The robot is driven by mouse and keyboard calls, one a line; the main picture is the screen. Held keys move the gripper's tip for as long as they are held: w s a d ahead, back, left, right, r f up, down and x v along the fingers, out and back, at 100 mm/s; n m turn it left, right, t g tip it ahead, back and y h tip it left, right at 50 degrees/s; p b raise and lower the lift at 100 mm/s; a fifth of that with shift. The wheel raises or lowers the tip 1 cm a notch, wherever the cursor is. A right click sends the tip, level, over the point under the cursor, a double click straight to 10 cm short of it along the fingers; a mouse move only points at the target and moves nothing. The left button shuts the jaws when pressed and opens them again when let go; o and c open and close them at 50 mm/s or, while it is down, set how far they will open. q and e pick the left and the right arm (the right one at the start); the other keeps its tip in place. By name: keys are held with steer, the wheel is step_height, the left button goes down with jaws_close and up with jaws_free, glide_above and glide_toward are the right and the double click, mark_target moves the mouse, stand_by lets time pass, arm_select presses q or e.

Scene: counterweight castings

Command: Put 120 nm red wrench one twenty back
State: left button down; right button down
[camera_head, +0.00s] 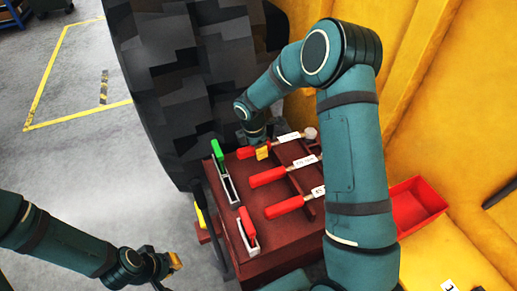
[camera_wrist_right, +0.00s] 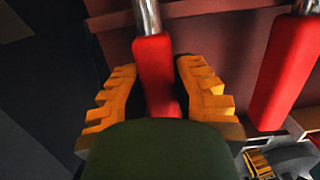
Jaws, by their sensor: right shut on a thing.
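Three red-handled wrenches lie side by side on a dark red cart top (camera_head: 278,236), with white labels too small to read. My right gripper (camera_head: 262,152) is at the farthest wrench (camera_head: 246,153), shut on its red handle. In the right wrist view the yellow fingers (camera_wrist_right: 160,95) are on both sides of this red handle (camera_wrist_right: 155,62), and its metal shaft runs away over a dark red bar. The middle wrench (camera_head: 268,176) and the nearest wrench (camera_head: 284,207) lie apart from it. My left gripper (camera_head: 175,262) is low at the left, away from the cart; its opening is unclear.
A green-handled tool (camera_head: 217,150) and a red-handled tool (camera_head: 247,224) stand in grey holders at the cart's left side. An empty red bin (camera_head: 418,204) is at the right. A large tyre (camera_head: 185,80) and a yellow machine body (camera_head: 430,90) border the cart. Open floor lies left.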

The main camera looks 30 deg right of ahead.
stand_by(0.3)
steer(key=c, duration=0.9)
jaws_free()
steer(key=shift+o, duration=0.2)
steer(key=r, duration=0.4)
steer(key=a+r, duration=0.1)
steer(key=r, duration=0.7)
steer(key=shift+a, duration=0.3)
step_height(320, 180, up, 7)
steer(key=p, duration=0.6)
steer(key=shift+f, duration=0.1)
